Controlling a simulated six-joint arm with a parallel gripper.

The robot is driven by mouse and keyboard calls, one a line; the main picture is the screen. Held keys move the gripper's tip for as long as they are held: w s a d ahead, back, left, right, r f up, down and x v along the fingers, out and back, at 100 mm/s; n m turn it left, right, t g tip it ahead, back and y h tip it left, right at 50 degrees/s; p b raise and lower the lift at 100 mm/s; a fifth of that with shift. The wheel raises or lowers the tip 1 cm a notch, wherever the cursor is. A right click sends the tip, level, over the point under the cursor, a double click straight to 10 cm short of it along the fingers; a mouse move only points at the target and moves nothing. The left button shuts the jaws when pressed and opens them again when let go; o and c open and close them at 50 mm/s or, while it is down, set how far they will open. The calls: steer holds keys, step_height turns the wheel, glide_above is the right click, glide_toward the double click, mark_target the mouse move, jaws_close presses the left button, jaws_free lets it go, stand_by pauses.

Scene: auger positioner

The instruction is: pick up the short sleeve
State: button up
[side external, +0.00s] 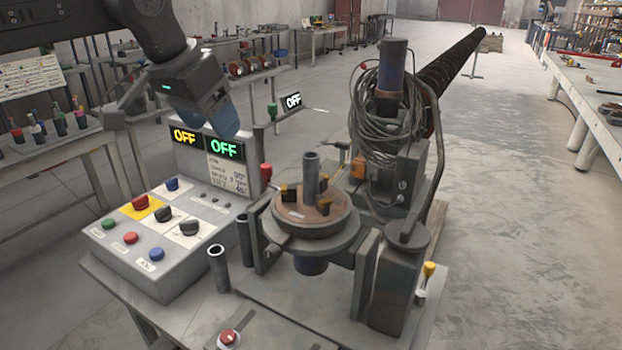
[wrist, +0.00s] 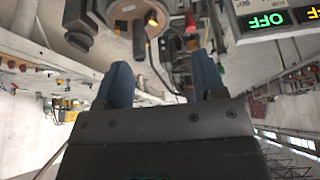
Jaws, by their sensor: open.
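Two dark grey tubular sleeves stand upright on the bench between the control box and the round fixture in the side view. The nearer one, with an open top, looks shorter, so I take it as the short sleeve (side external: 218,270); the taller sleeve (side external: 245,241) stands just behind it. My gripper (side external: 225,124) is above the back of the control box, higher than both sleeves and apart from them. In the wrist view its two blue fingers (wrist: 162,82) are spread with nothing between them. I cannot make out the short sleeve in the wrist view.
The control box (side external: 155,240) with knobs and OFF displays stands left of the sleeves. The round fixture (side external: 310,222) with an upright post (side external: 311,172) stands to their right. A red button (side external: 229,340) sits in front. The coiled cable (side external: 385,112) and long auger (side external: 452,57) are behind.

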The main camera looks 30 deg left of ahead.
glide_toward(308, 156)
steer(key=r, duration=0.2)
steer(key=x, duration=0.9)
steer(key=s+x, duration=0.1)
steer(key=x, duration=0.4)
steer(key=shift+f, duration=0.2)
steer(key=shift+c, duration=0.5)
steer(key=shift+r, duration=0.1)
steer(key=c, duration=1.1)
